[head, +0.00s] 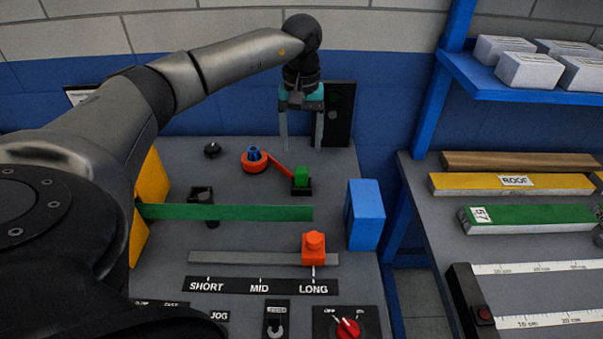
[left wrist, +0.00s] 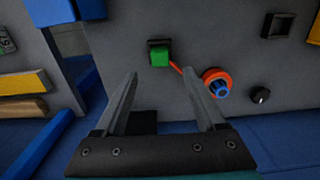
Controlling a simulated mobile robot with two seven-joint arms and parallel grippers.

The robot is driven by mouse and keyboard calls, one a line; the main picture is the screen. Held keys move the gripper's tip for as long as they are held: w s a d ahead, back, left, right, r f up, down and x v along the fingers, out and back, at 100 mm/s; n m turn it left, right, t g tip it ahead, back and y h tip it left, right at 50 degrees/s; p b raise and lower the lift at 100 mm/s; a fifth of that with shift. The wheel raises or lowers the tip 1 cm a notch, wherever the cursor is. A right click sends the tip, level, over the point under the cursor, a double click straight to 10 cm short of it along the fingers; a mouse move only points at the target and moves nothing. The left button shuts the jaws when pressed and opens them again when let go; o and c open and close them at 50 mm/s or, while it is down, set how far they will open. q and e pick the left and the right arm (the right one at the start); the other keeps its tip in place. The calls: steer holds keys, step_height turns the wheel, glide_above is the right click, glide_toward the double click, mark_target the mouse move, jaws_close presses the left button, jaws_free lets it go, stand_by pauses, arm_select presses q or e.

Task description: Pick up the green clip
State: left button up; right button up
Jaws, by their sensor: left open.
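The green clip (head: 301,176) is a small green block seated in a black holder on the grey panel, at the end of an orange strip from the orange ring. In the left wrist view the green clip (left wrist: 159,57) shows beyond the fingertips, nearly centred. My left gripper (head: 302,146) is open and empty, pointing down above and behind the clip, apart from it. Its two fingers (left wrist: 163,78) stand wide in the left wrist view. My right gripper does not show.
The orange ring with a blue knob (head: 253,158) sits left of the clip. A blue block (head: 365,214) stands to the right, a green bar (head: 230,212) lies in front, and an orange slider (head: 314,248) stands nearer. A black box (head: 339,113) is behind the gripper.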

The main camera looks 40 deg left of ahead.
mark_target(301, 171)
arm_select(q)
step_height(301, 171, down, 10)
steer(key=shift+r+b, duration=0.25)
steer(key=shift+b, duration=0.4)
jaws_close()
stand_by(0.3)
